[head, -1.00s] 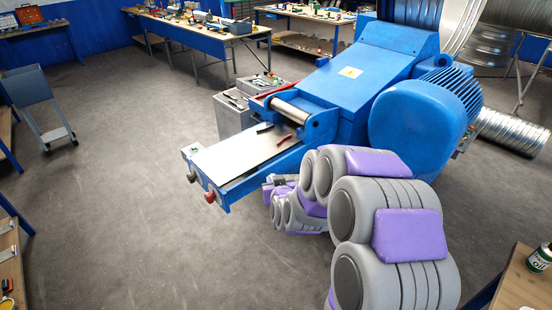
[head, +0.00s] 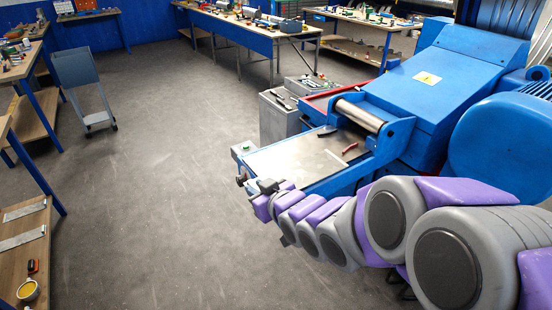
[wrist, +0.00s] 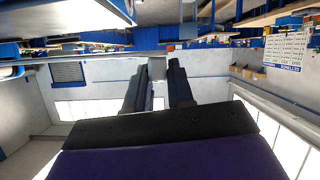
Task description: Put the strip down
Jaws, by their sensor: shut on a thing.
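My gripper (head: 264,188) is at the end of my purple and grey arm, in front of the near end of the blue machine's bed. In the wrist view my gripper (wrist: 158,72) has two dark fingers with a gap between their tips. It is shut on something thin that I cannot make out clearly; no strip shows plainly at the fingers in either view. Two flat grey metal strips (head: 22,237) lie on a wooden bench at the lower left of the head view, apart from my gripper.
The blue machine (head: 420,90) fills the right side. Its flat bed (head: 300,160) carries a red-handled tool (head: 348,149). A grey cart (head: 85,90) stands at the left. Workbenches (head: 235,30) line the back. The grey floor (head: 190,190) between is clear.

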